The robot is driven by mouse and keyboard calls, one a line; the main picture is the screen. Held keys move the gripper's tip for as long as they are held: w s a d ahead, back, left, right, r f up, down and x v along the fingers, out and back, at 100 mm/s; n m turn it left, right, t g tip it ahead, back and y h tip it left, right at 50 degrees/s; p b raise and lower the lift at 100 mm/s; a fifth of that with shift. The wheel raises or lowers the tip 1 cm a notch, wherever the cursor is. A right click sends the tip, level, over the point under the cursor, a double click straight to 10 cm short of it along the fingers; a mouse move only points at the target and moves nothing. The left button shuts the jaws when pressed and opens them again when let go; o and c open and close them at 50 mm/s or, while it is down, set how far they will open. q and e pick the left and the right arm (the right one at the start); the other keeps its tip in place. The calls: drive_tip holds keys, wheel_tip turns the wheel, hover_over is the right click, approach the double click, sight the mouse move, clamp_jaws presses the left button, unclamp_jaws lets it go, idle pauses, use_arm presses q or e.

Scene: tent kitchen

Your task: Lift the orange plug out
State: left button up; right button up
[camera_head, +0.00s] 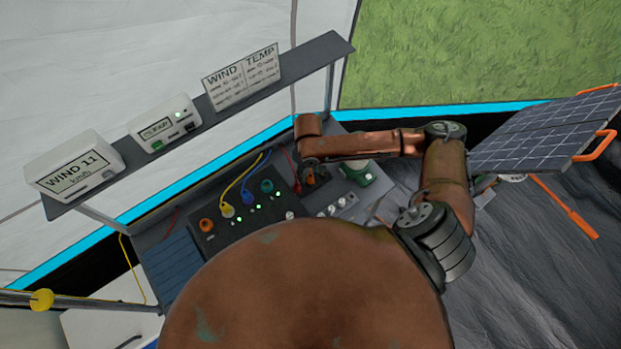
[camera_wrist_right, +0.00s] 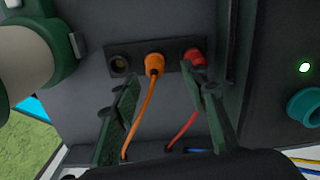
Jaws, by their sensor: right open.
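The orange plug (camera_wrist_right: 154,63) sits in the middle hole of a dark socket strip (camera_wrist_right: 138,49) in the right wrist view, with its orange cable hanging down. A red plug (camera_wrist_right: 193,57) sits in the hole to its right; the left hole is empty. My right gripper (camera_wrist_right: 163,82) is open, its two dark green fingers on either side of the orange cable just below the plug. The right fingertip is close to the red plug; I cannot tell if they touch. In the head view my right gripper (camera_head: 311,176) is at the back of the bench and hides the plug. My left gripper is out of view.
A dark panel (camera_head: 238,237) with coloured connectors and green lights stands left of my right gripper. A green-and-white cylinder (camera_head: 357,173) stands right of it. A shelf (camera_head: 225,112) with two displays and a sign hangs above. A solar panel (camera_head: 545,128) is at right.

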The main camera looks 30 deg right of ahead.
sight(311, 177)
drive_tip(key=f, duration=0.5)
drive_tip(key=shift+d, duration=0.4)
drive_tip(key=shift+r, duration=0.1)
clamp_jaws()
